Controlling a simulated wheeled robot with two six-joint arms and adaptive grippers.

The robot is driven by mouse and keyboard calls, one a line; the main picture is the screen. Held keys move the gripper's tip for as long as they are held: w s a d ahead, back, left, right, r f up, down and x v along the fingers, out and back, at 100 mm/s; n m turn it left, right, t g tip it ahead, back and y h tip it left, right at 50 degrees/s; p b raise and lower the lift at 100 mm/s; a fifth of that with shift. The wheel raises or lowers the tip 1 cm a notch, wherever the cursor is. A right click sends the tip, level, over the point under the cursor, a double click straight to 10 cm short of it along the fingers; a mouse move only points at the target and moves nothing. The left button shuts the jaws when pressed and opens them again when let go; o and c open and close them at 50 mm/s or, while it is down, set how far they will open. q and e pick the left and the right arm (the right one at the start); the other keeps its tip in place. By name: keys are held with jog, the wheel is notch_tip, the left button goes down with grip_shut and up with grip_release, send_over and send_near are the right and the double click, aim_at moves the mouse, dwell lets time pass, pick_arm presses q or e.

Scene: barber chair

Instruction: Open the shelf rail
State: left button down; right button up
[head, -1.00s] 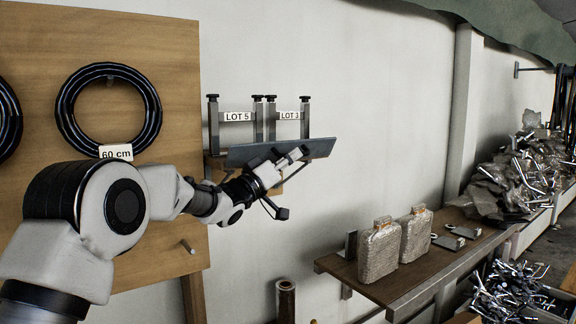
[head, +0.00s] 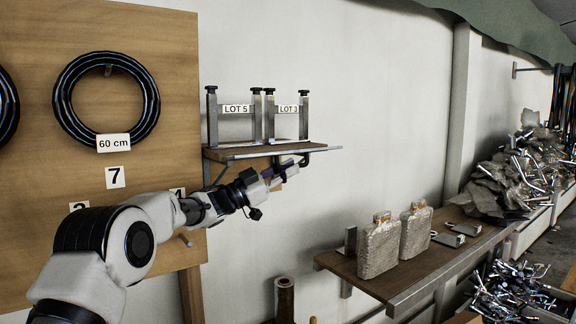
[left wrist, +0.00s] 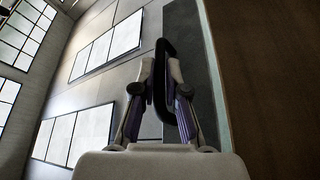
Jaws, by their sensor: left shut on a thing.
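The shelf rail (head: 328,149) is a thin grey strip along the front edge of the small wooden wall shelf (head: 236,152). It lies low, so the shelf top shows. In the left wrist view its grey face (left wrist: 187,42) runs beside the brown shelf board (left wrist: 265,80). A black handle (head: 304,159) hangs under the rail's right part. My left gripper (head: 292,168) is below the shelf front, shut on this handle, which stands between the fingers (left wrist: 165,90) in the left wrist view. My right gripper is not in view.
Metal frames labelled LOT 5 (head: 237,108) and LOT 3 (head: 289,109) stand on the shelf. A wooden board with a black hose coil (head: 66,115) is at left. A lower shelf (head: 350,268) holds two wrapped bottles (head: 380,248). Wall right of the rail is bare.

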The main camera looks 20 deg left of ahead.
pick_arm(q)
jog(key=shift+w+a+f+m+g+h, duration=0.15)
jog(key=shift+m+g, duration=0.1)
jog(key=shift+m, duration=0.3)
jog(key=shift+a+f+m+g+h, duration=0.15)
jog(key=shift+m+g, duration=0.1)
jog(key=shift+m, duration=0.3)
jog(key=shift+d, duration=0.1)
jog(key=c, duration=1.2)
grip_release()
jog(key=shift+w, duration=0.15)
jog(key=v, duration=1.2)
